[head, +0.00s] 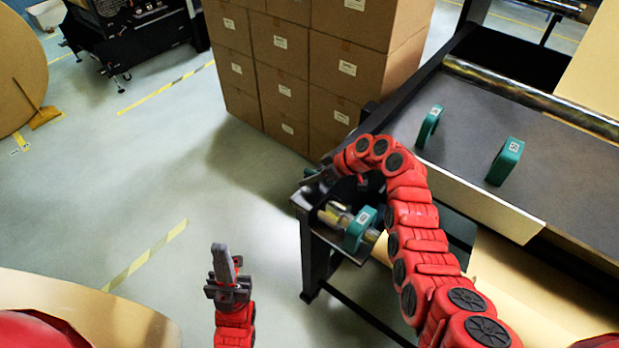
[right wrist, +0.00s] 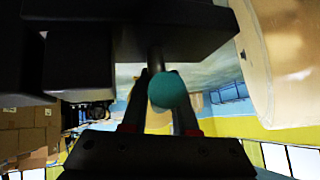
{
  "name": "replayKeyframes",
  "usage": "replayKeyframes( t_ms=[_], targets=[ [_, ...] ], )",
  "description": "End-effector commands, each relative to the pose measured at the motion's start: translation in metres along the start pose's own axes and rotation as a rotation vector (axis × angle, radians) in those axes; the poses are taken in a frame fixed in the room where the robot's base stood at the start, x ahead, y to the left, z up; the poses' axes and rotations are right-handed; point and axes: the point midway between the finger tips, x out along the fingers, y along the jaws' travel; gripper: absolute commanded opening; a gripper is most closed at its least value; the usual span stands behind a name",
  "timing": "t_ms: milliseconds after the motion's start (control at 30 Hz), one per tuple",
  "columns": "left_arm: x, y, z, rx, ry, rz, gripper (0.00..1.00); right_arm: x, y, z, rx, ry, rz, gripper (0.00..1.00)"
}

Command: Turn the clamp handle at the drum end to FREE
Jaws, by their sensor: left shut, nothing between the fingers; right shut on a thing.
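The clamp handle shows in the right wrist view as a dark rod ending in a teal ball knob (right wrist: 168,90). The knob sits between the fingers of my right gripper (head: 318,180), which is shut on it. In the head view this gripper is at the end of the roll stand, and my arm hides most of the clamp and handle. No FREE mark can be read. My left gripper (head: 223,262) is shut and empty above the floor, well left of the stand.
The dark stand (head: 308,240) carries a kraft roll (head: 500,292) under my right arm. Two teal blocks (head: 429,127) (head: 506,161) stand on the dark table (head: 470,130). Stacked cartons (head: 285,80) rise behind the stand. Open floor lies to the left.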

Motion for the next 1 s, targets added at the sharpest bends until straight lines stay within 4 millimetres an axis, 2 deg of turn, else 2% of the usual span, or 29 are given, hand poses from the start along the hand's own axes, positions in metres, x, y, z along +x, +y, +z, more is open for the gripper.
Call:
replayKeyframes(
  t_ms=[467, 500, 600, 633, 1000],
  targets=[
    [-0.0017, 0.0001, 0.0003, 0.0, 0.0, 0.0, 0.0, 0.0001, 0.0003, 0.0003, 0.028, 0.007, 0.024, 0.0],
    [-0.0017, 0.0001, 0.0003, 0.0, 0.0, 0.0, 0.0, 0.0001, 0.0003, 0.0003, 0.028, 0.007, 0.024, 0.34],
    [-0.0017, 0.0001, 0.0002, 0.0, 0.0, 0.0, 0.0, 0.0001, 0.0004, 0.0002, 0.027, 0.007, 0.024, 0.53],
    [-0.0017, 0.0001, 0.0002, 0.0, 0.0, 0.0, 0.0, 0.0001, 0.0004, 0.0002, 0.027, 0.007, 0.024, 0.56],
    [-0.0036, 0.0002, 0.0006, 0.0, 0.0, 0.0, 0.0, -0.003, 0.0014, 0.0002, 0.026, 0.009, 0.027, 0.56]
  ],
)
